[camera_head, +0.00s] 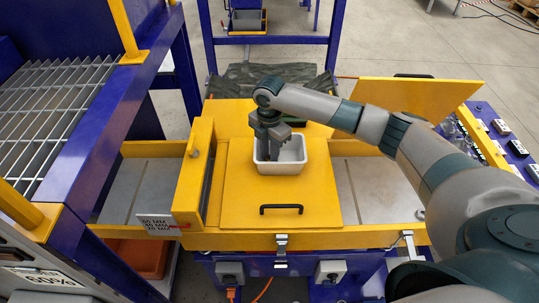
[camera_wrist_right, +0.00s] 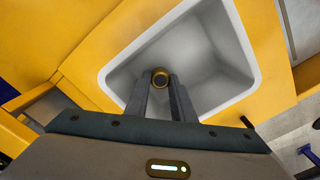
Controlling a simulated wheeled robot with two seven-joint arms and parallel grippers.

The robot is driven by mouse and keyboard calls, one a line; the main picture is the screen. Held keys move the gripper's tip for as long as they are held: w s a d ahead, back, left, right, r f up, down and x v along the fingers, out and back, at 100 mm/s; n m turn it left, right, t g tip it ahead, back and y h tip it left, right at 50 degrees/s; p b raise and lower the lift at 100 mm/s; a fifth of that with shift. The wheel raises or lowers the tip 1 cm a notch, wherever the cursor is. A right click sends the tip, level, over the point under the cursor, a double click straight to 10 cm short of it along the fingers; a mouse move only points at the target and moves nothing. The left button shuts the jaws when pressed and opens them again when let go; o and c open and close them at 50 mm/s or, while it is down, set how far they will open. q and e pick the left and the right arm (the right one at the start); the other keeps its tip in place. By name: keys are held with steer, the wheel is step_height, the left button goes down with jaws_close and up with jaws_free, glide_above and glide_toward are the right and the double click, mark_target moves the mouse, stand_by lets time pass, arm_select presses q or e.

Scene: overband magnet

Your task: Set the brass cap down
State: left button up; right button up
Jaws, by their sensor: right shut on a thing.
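My right gripper (camera_head: 272,152) reaches down into the white tray (camera_head: 280,167) on the yellow cover in the head view. In the right wrist view the two fingers of my right gripper (camera_wrist_right: 160,85) are close together, with the small round brass cap (camera_wrist_right: 160,77) held at their tips. The cap is over the inside of the white tray (camera_wrist_right: 247,45); whether it touches the tray floor I cannot tell. The cap is hidden in the head view. My left gripper is not in view.
The tray stands on a flat yellow cover (camera_head: 318,207) with a black handle (camera_head: 281,208) in front. A raised yellow beam (camera_head: 195,175) is to the left. A control panel (camera_head: 499,127) with switches is at the right. An orange bin (camera_head: 140,256) sits low at left.

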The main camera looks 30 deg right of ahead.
mark_target(269, 158)
steer(key=o, duration=0.7)
steer(key=shift+f, duration=0.15)
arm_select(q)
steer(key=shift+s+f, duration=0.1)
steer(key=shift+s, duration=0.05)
arm_select(e)
steer(key=shift+o, duration=0.2)
